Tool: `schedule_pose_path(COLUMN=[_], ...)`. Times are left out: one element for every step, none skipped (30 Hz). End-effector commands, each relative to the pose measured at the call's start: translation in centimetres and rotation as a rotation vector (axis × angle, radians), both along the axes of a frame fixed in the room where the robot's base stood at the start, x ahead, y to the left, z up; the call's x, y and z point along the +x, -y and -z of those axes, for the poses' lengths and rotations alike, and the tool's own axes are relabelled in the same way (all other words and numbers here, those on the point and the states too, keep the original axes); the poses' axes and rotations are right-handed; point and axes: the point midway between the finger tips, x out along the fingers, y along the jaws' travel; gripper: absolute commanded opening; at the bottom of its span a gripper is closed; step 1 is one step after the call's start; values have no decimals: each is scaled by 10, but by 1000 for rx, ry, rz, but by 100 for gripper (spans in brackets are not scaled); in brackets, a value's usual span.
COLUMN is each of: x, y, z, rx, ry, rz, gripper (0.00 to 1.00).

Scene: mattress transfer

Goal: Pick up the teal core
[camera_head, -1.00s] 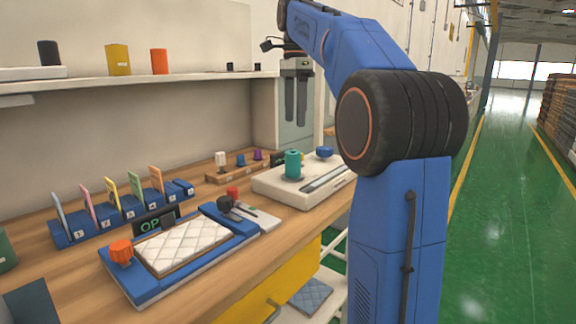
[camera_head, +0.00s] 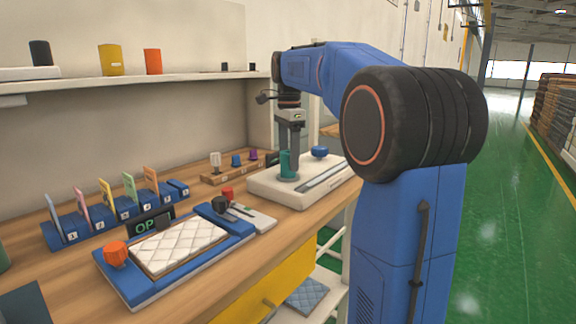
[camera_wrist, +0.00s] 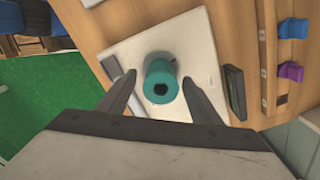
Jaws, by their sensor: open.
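The teal core (camera_head: 288,165) stands upright on a pale base unit (camera_head: 266,190) on the workbench. In the wrist view the teal core (camera_wrist: 160,84) shows from above, with a dark hole in its top. My gripper (camera_head: 290,150) points down at the core in the head view, and one finger partly overlaps it. In the wrist view the two fingers of my gripper (camera_wrist: 157,86) are spread apart, one on each side of the core, with a gap on both sides. My gripper is open and holds nothing.
A blue knob (camera_head: 319,152) sits on the base unit beyond the core. A wooden rack (camera_head: 222,176) with small coloured pegs stands behind. A quilted white pad (camera_head: 178,246) lies in a blue tray at the front left. A shelf is above.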

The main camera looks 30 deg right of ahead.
Motion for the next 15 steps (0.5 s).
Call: schedule_pose_path(x=[1, 1, 1, 1, 1, 1, 1, 1, 1, 1, 1, 1, 1, 1, 1], y=[0, 0, 0, 0, 0, 0, 0, 0, 0, 0, 0, 0, 0, 0, 0], z=[7, 11, 15, 18, 21, 23, 24, 25, 26, 26, 26, 26, 26, 26, 26], rx=[0, 0, 0, 0, 0, 0, 0, 0, 0, 0, 0, 0, 0, 0, 0], ry=[-1, -2, -1, 0, 0, 0, 0, 0, 0, 1, 1, 1, 1, 1, 1], rz=[0, 0, 0, 0, 0, 0, 0, 0, 0, 0, 0, 0, 0, 0, 0], gripper=[59, 59, 59, 59, 59, 59, 59, 59, 59, 59, 59, 59, 59, 59, 56])
